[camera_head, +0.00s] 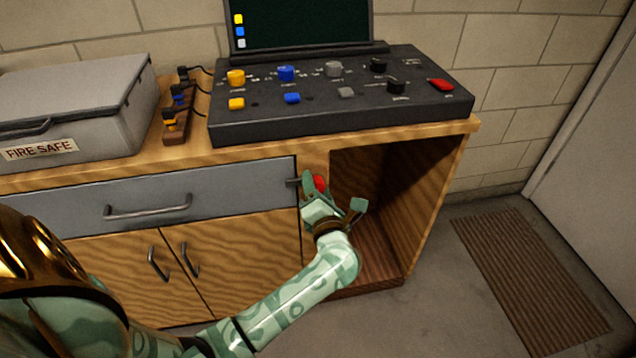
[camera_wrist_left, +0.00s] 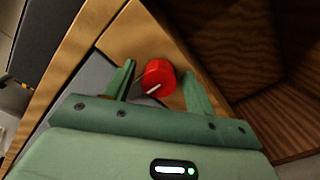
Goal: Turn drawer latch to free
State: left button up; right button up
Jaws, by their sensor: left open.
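The drawer latch is a round red knob (camera_head: 320,183) on the wooden post just right of the grey drawer (camera_head: 240,187). In the left wrist view the red knob (camera_wrist_left: 158,78) shows a pale line on its face. A dark bar reaches from the knob over the drawer's right edge. My left gripper (camera_head: 334,193) is at the knob. In the left wrist view its fingers (camera_wrist_left: 158,84) are apart, one on each side of the knob, with the right finger showing a gap. I cannot tell whether the left finger touches it. My right gripper is in neither view.
A black control console (camera_head: 340,110) with colored knobs stands on the wooden bench. A grey fire-safe box (camera_head: 75,105) is at left, with a small rack of plugs (camera_head: 178,125) beside it. An open empty compartment (camera_head: 400,215) lies right of the latch.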

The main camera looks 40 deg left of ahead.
pick_arm(q)
jog(key=c, duration=1)
jog(key=shift+o, duration=0.2)
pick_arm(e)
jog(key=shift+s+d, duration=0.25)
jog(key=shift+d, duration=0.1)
